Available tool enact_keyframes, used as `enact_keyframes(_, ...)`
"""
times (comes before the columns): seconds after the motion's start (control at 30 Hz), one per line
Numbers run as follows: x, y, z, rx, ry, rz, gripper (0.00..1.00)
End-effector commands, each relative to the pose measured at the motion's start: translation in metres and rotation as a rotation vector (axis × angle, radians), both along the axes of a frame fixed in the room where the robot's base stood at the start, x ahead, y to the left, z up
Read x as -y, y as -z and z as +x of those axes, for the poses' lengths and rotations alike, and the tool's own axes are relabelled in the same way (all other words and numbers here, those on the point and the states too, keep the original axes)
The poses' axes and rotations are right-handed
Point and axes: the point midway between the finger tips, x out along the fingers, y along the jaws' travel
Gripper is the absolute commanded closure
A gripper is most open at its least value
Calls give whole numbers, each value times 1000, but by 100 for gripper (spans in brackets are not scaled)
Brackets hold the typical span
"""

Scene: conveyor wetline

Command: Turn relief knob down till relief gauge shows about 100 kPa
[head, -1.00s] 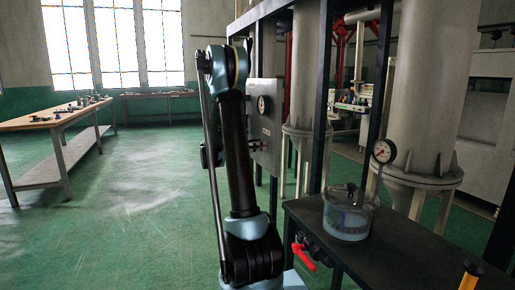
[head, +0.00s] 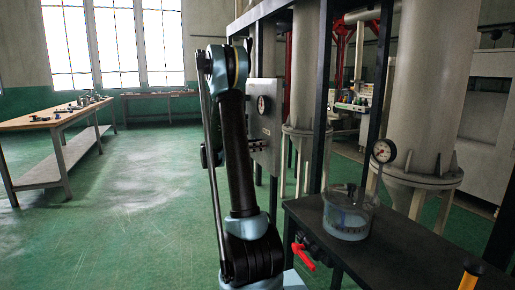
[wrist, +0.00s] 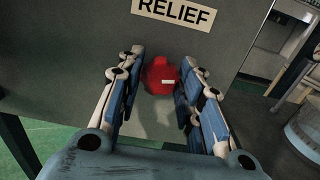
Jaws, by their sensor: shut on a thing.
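The red relief knob (wrist: 159,74) sits on a grey panel (wrist: 70,60) below a label (wrist: 177,12) reading RELIEF. My gripper (wrist: 161,92) is shut on the knob, with one blue-padded finger on each side. In the head view my gripper (head: 258,146) is small and dark at the panel (head: 268,92), partly hidden by my arm, and the knob cannot be made out. A round white gauge (head: 263,105) is on that panel above the gripper; its reading is too small to tell.
A second gauge (head: 383,151) stands by a clear vessel of liquid (head: 347,215) on a dark bench (head: 398,240) at the right. A red lever (head: 304,257) juts from the bench front. Dark frame posts stand near the panel. The green floor at the left is open.

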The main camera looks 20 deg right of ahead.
Motion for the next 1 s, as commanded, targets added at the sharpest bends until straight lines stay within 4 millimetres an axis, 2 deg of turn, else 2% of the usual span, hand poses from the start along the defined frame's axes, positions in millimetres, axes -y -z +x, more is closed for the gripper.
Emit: enact_keyframes(1.0,-1,2,-2,926,-3,32,90)
